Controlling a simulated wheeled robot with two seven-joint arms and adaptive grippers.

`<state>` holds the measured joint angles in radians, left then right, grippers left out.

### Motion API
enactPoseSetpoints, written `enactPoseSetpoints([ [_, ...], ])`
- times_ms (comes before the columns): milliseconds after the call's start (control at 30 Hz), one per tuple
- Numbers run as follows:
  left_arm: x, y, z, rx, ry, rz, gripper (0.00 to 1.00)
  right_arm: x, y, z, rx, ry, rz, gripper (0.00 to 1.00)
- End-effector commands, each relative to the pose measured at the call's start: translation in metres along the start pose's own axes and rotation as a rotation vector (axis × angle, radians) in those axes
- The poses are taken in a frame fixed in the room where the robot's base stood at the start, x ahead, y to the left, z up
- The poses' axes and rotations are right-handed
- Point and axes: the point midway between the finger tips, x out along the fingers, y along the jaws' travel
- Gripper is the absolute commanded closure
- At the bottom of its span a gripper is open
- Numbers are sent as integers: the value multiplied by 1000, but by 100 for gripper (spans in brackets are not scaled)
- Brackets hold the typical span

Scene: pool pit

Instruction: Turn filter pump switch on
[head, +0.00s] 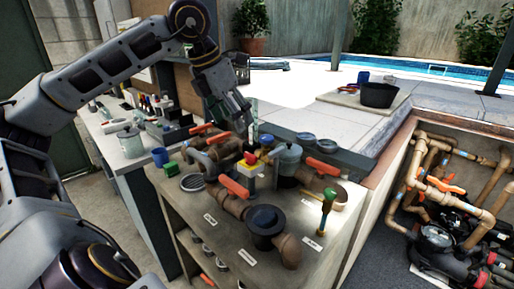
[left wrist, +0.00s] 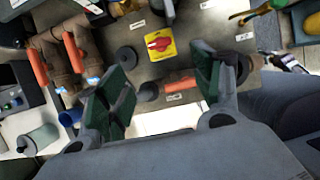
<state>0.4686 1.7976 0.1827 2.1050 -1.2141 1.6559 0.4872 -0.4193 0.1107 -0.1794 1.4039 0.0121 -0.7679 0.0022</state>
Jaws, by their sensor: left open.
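The switch is a red rotary knob on a yellow square plate (left wrist: 160,44) in the left wrist view, just beyond my open fingers. In the head view its red and yellow parts (head: 250,159) show among the pipes on the bench top, partly hidden by valves. My left gripper (head: 243,133) hangs above the bench near the switch. In the left wrist view the left gripper (left wrist: 158,88) has its two green-padded fingers wide apart with nothing between them, and they are apart from the knob. My right gripper is not in view.
Brown pipes with orange valve handles (head: 235,187) crowd the bench (head: 215,240) around the switch. A black round cap (head: 265,222) and a green-handled tool (head: 327,207) are at the front right. A blue mug (head: 160,157) stands left. A pump pit with pipes (head: 440,185) lies right.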

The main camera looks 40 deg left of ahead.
Motion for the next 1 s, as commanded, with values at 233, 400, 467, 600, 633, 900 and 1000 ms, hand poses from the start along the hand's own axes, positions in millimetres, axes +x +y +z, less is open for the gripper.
enactPoseSetpoints([
  [233,0,0,0,0,0,1,34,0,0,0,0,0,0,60],
  [400,0,0,0,0,0,1,34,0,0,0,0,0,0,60],
  [467,0,0,0,0,0,1,34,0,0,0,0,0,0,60],
  [600,2,0,0,0,1,0,34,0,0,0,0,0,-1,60],
  [633,3,0,0,0,1,0,34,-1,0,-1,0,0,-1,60],
  [900,23,0,-1,1,2,-1,34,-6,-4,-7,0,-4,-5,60],
  [1000,35,0,-1,1,2,-2,34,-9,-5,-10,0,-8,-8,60],
])
